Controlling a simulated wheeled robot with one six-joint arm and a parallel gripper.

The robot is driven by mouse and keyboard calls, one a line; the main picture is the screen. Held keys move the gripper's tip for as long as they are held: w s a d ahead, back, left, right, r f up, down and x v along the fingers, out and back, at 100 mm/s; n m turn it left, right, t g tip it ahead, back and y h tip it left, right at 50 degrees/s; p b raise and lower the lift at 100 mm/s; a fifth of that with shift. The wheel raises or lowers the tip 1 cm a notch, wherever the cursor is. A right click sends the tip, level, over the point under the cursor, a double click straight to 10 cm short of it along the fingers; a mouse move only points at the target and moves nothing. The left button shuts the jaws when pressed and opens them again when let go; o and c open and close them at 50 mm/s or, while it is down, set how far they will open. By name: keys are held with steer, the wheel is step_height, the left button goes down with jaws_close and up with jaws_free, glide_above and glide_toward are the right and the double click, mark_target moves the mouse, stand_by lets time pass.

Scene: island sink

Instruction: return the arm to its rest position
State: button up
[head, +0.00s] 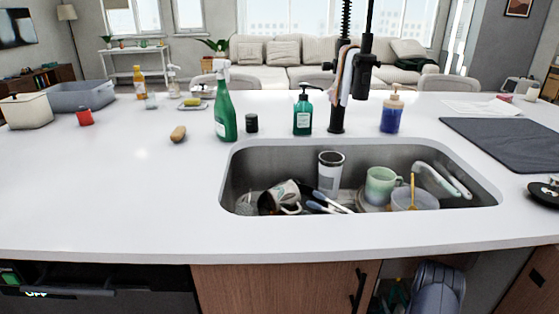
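My gripper is not in view in the head view. A rounded blue-grey shape shows at the bottom right, in front of the cabinet opening, and I cannot tell what it is. No part that I can be sure is my arm shows over the counter or the sink. What the gripper holds, if anything, cannot be seen.
The white island counter (110,190) is clear at front left. The steel sink (240,180) holds mugs, a tumbler (330,172) and utensils. A green spray bottle (225,110), soap bottles and a tall black faucet (337,115) stand behind it. A dark mat (510,140) lies at right.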

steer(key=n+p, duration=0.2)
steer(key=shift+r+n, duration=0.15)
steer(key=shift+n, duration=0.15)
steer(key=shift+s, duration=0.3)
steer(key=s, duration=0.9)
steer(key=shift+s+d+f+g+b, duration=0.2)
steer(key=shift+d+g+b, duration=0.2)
steer(key=shift+b, duration=0.05)
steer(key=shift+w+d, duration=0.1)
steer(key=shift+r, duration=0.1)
